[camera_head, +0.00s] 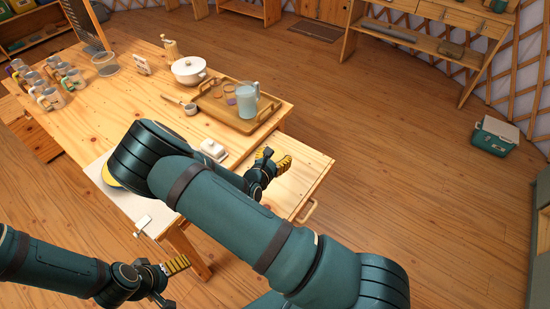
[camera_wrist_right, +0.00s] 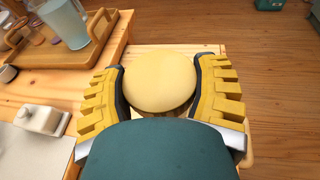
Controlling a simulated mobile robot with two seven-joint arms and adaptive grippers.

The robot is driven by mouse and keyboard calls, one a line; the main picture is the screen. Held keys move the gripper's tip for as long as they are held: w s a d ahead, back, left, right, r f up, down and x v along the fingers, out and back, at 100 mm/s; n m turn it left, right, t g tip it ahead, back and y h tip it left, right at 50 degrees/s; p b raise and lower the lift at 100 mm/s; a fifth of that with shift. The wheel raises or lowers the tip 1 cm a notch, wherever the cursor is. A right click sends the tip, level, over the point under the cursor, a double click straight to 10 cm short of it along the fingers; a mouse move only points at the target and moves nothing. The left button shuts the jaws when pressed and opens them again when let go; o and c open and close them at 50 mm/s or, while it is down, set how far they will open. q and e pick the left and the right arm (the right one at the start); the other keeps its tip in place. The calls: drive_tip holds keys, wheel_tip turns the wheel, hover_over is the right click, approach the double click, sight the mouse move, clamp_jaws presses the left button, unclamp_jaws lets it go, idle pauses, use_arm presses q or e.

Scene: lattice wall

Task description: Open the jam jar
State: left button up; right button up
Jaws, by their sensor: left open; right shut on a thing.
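A round, smooth, cream-coloured lid-like top (camera_wrist_right: 160,80) sits between the yellow fingers of my right gripper (camera_wrist_right: 162,90) in the right wrist view. The fingers are shut on it from both sides. The wrist hides most of what lies below it, so I cannot tell whether a jar body is attached. In the head view my right gripper (camera_head: 272,166) is over the pulled-out drawer section at the table's right side, and my arm hides what it holds. My left gripper (camera_head: 168,281) is open and empty, low in front of the table's near edge.
A drawer (camera_head: 312,172) sticks out at right.

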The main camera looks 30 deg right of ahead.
drive_tip(key=c, duration=0.4)
drive_tip(key=a+r, duration=0.1)
drive_tip(key=a, duration=0.1)
drive_tip(key=a+r, duration=0.1)
drive_tip(key=a, duration=0.1)
drive_tip(key=a+r, duration=0.2)
drive_tip(key=shift+s+a, duration=0.1)
drive_tip(key=shift+n+t+y, duration=0.3)
drive_tip(key=shift+n+t, duration=0.1)
drive_tip(key=s+a+r, duration=0.1)
drive_tip(key=a, duration=0.1)
drive_tip(key=s+a+r, duration=0.1)
drive_tip(key=a+r, duration=0.1)
drive_tip(key=a, duration=0.1)
drive_tip(key=s+a+r+b, duration=0.1)
drive_tip(key=a, duration=0.1)
drive_tip(key=shift+a+r, duration=0.15)
drive_tip(key=shift+a, duration=0.1)
drive_tip(key=shift+w+a, duration=0.1)
drive_tip(key=shift+a, duration=0.05)
